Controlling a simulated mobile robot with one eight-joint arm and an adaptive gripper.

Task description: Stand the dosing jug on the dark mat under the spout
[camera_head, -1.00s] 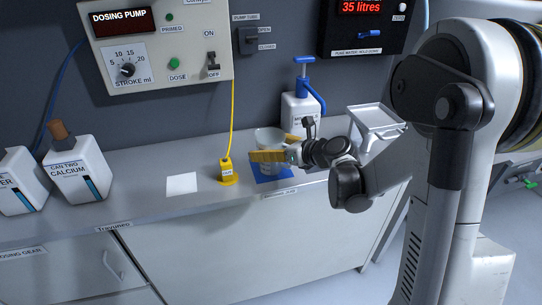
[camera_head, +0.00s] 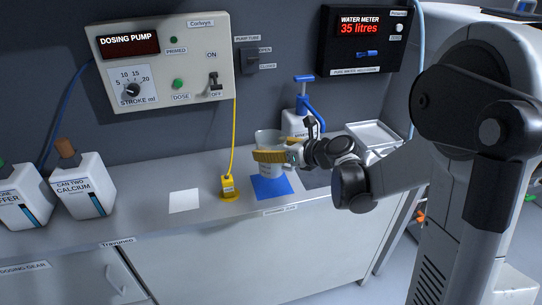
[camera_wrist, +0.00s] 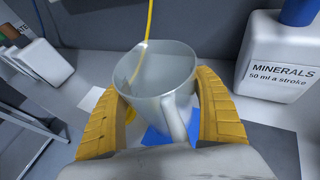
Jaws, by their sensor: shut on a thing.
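The jug is upright and appears to hang a little above the blue mat (camera_head: 272,188). In the wrist view the jug (camera_wrist: 160,85) sits between both fingers (camera_wrist: 158,118), its handle towards me. The dark mat (camera_head: 314,179) lies just right of the blue mat, partly hidden by my arm. Behind it stands the white minerals bottle (camera_head: 295,124) with a blue pump head and spout (camera_head: 312,110); its label shows in the wrist view (camera_wrist: 280,75).
A yellow plug with a cable (camera_head: 229,188) stands left of the jug, close by. A white square (camera_head: 185,201) lies further left, then two white cans (camera_head: 84,188). A metal tray (camera_head: 373,134) is at the right. The counter's front edge is clear.

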